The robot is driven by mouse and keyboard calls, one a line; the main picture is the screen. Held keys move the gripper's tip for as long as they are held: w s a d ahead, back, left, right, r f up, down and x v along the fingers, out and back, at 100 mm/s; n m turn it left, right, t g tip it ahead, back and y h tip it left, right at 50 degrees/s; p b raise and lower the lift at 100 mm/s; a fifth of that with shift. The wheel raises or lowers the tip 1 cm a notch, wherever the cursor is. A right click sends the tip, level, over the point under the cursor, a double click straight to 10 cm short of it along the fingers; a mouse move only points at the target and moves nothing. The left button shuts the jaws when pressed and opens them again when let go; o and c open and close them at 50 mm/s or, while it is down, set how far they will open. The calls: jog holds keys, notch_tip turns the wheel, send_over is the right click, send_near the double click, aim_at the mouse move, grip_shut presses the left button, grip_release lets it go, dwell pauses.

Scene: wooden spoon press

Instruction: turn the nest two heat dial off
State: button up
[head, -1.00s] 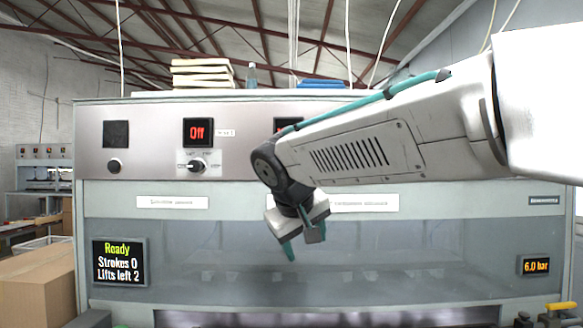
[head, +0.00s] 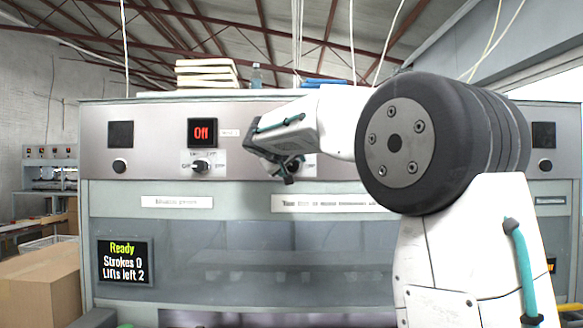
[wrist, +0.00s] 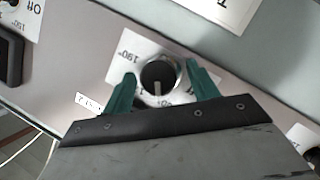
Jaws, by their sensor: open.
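The nest two heat dial (wrist: 158,76) is a round black knob with a pale pointer line on a white scale plate (wrist: 122,53). In the wrist view its pointer is toward the bottom of the picture, at a marking that is partly covered. "190°" shows at the plate's upper left. My gripper (wrist: 160,80) is open, with one green finger on each side of the knob; contact is unclear. In the head view my gripper (head: 288,170) is at the panel, covering the dial and its display. The other heat dial (head: 200,167), left of it, sits under a display (head: 201,132) reading "Off".
A status screen (head: 124,262) reads "Ready, Strokes 0, Lifts left 2". A small black knob (head: 120,166) is at the panel's far left. A cardboard box (head: 40,285) is at lower left.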

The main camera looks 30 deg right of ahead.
jog(key=shift+w+d+f, duration=0.15)
jog(key=shift+w+d, duration=0.05)
jog(key=shift+d, duration=0.15)
jog(key=c, duration=1)
jog(key=n+h, duration=0.2)
jog(key=n, duration=0.2)
jog(key=shift+a, duration=0.1)
jog(key=n+h, duration=0.1)
jog(key=n, duration=0.1)
jog(key=n+t+h, duration=0.1)
jog(key=n, duration=0.2)
jog(key=shift+f+n+h, duration=0.1)
jog(key=shift+n+h, duration=0.2)
